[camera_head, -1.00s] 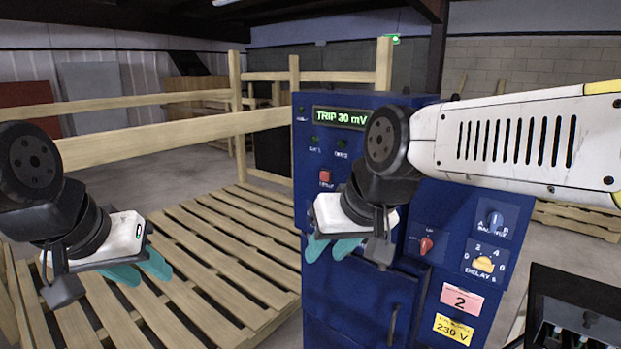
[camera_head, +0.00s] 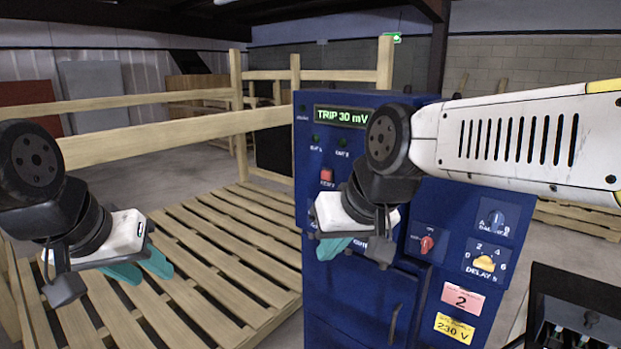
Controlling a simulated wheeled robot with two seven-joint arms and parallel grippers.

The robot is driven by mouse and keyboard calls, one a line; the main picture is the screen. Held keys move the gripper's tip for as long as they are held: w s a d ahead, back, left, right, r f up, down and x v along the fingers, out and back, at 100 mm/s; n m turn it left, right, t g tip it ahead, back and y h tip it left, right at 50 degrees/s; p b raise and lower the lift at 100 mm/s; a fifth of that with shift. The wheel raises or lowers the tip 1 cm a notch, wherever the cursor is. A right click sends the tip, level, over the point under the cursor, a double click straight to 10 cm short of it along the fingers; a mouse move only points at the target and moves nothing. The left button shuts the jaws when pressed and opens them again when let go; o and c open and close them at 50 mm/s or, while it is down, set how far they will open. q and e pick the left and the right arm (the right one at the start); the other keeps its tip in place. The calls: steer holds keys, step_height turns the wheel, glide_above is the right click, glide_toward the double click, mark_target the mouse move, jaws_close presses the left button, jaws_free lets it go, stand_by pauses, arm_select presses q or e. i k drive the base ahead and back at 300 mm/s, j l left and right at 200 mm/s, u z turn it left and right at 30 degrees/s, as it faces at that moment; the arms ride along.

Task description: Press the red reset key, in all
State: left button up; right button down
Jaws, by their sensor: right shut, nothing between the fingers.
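The red reset key (camera_head: 326,175) sits on the upper left of the blue cabinet's (camera_head: 460,206) front panel, under two small dark green lamps. The display (camera_head: 341,116) above reads "TRIP 30 mV". My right gripper (camera_head: 330,250) is in front of the panel, below the reset key and apart from it. Its teal fingers are together and empty. Its wrist and arm hide the middle of the panel. My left gripper (camera_head: 143,270) is far to the left over the wooden slats, its two teal fingers apart with nothing between them.
The panel also has a red switch (camera_head: 427,243), a blue balance knob (camera_head: 496,218) and a yellow delay knob (camera_head: 484,263). A wooden pallet floor (camera_head: 215,235) and rail (camera_head: 170,135) are at left. A dark open box (camera_head: 580,285) is at lower right.

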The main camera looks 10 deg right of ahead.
mark_target(325, 175)
steer(key=j+z, duration=0.75)
steer(key=k+j+z, duration=0.1)
steer(key=j+z, duration=0.3)
steer(key=j, duration=0.1)
